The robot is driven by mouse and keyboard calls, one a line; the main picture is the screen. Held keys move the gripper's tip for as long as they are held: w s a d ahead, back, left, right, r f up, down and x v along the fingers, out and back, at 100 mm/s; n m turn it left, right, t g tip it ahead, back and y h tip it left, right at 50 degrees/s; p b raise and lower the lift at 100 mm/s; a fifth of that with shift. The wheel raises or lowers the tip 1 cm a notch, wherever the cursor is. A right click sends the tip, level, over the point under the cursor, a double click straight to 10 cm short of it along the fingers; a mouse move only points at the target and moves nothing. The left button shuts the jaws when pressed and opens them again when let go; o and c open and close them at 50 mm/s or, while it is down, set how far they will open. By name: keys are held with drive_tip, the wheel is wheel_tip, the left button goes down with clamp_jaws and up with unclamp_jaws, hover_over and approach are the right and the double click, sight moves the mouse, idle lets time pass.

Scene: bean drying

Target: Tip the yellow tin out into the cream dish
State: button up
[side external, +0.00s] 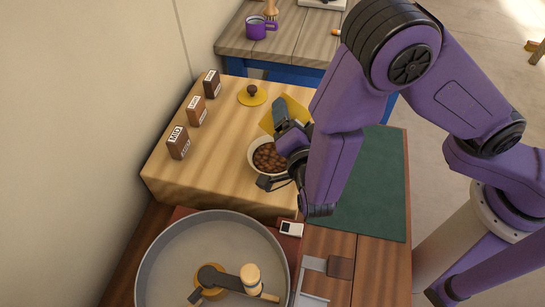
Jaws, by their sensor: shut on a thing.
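The yellow tin (297,109) is held tilted in my gripper (281,110), just behind and above the cream dish. Only parts of the tin show on either side of a dark finger. My gripper is shut on it. The cream dish (251,160) stands on the pale wooden block and holds a heap of brown beans. My wrist hides the dish's right side. The tin's mouth and any beans left inside it cannot be seen.
A yellow lid (252,98) with a brown knob lies behind the dish. Three labelled brown blocks (197,111) stand along the left. A large round grey pan (147,262) is in front. A green mat (375,185) lies at right. A purple mug (256,28) stands on the far table.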

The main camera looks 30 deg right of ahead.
sight(305, 113)
idle(0.3)
drive_tip(key=shift+w+d+r+m+g+y, duration=0.1)
drive_tip(key=shift+d+r+m+g+y, duration=0.2)
drive_tip(key=shift+d+m, duration=0.15)
drive_tip(key=shift+w+d+r+m+g+y, duration=0.1)
drive_tip(key=shift+d+r+m+g+y, duration=0.05)
drive_tip(key=shift+d+m+g+y, duration=0.25)
drive_tip(key=shift+d+f+m+y, duration=0.2)
drive_tip(key=shift+d+m+y, duration=0.1)
drive_tip(key=shift+d+m, duration=0.25)
drive_tip(key=shift+w+d+f+m+g+y, duration=0.1)
drive_tip(key=shift+d+f+m+g+y, duration=0.25)
drive_tip(key=shift+m, duration=0.25)
drive_tip(key=shift+a, duration=0.1)
drive_tip(key=shift+w+d+f+m+g+y, duration=0.1)
drive_tip(key=shift+d+f+m+g+y, duration=0.3)
drive_tip(key=shift+d+m+y, duration=0.3)
drive_tip(key=shift+f+y, duration=0.25)
